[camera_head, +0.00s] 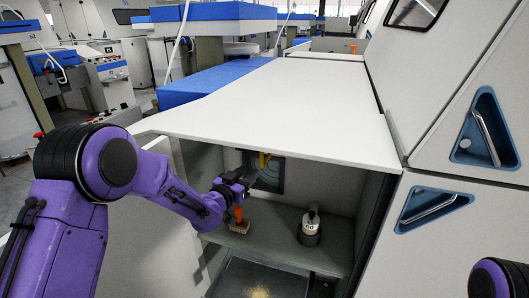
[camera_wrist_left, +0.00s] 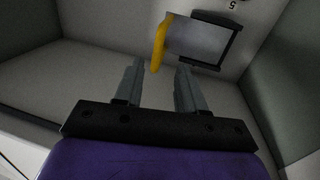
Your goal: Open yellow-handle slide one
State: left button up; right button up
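The yellow handle (camera_head: 264,160) is on the back wall inside the open compartment, at the slide, a dark-framed panel (camera_head: 272,176). In the left wrist view the yellow handle (camera_wrist_left: 160,42) stands at the left edge of the slide's grey plate (camera_wrist_left: 203,41). My left gripper (camera_head: 246,178) reaches into the compartment. In the left wrist view the left gripper (camera_wrist_left: 159,68) is open, and the handle's lower end appears between its fingertips. I cannot tell whether they touch. My right gripper is out of view.
On the compartment shelf (camera_head: 275,229) stand an orange-handled brush (camera_head: 239,222) and a dark and light container (camera_head: 310,229). A white top panel (camera_head: 270,115) overhangs the opening. A side wall (camera_head: 372,235) bounds it at right.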

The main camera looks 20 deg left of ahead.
aim_at(261, 160)
pick_arm(q)
jog(key=x, duration=0.3)
jog(key=p+x, duration=0.1)
jog(key=x, duration=0.3)
jog(key=p+x, duration=0.1)
jog(key=x, duration=0.3)
jog(key=shift+d+r, duration=0.1)
jog(key=shift+r, duration=0.3)
jog(key=shift+s, duration=0.1)
grip_shut()
